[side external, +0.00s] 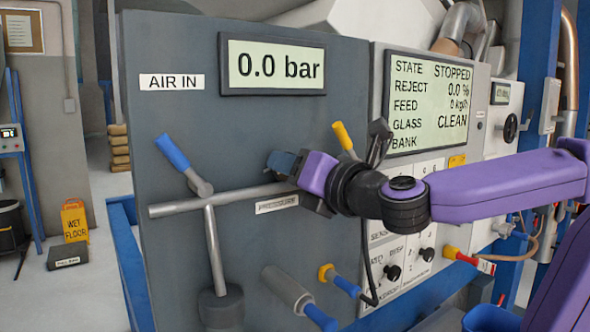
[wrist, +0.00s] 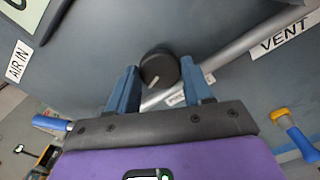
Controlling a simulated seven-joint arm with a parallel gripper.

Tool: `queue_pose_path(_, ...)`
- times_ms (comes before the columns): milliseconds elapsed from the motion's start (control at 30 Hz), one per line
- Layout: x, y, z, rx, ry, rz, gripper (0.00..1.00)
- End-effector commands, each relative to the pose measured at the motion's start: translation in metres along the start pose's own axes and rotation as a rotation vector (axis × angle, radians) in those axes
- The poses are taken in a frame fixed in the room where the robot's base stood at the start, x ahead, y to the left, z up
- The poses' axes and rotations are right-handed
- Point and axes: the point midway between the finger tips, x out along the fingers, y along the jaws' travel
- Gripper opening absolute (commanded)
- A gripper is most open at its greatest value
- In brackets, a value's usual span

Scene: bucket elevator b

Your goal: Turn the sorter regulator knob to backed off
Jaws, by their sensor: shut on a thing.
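The pressure display (side external: 273,66) above reads 0.0 bar.
A blue-handled lever (side external: 173,152) stands left of my gripper on grey pipework. A yellow handle (side external: 343,136) stands close on the right. The status screen (side external: 428,100) reads STOPPED. A VENT label (wrist: 282,38) shows in the wrist view.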

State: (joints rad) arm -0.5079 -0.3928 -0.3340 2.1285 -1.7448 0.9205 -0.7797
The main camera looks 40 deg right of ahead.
Motion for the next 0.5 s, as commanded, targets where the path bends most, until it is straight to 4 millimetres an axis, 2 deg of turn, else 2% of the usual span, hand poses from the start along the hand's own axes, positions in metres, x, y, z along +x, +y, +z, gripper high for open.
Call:
queue_pose_path(200,-0.0002,-0.0007,-0.0009,-0.177,0.002,-0.002,0.20)
queue_pose_path(500,-0.0001,-0.0007,-0.0008,-0.341,0.002,-0.002,0.20)
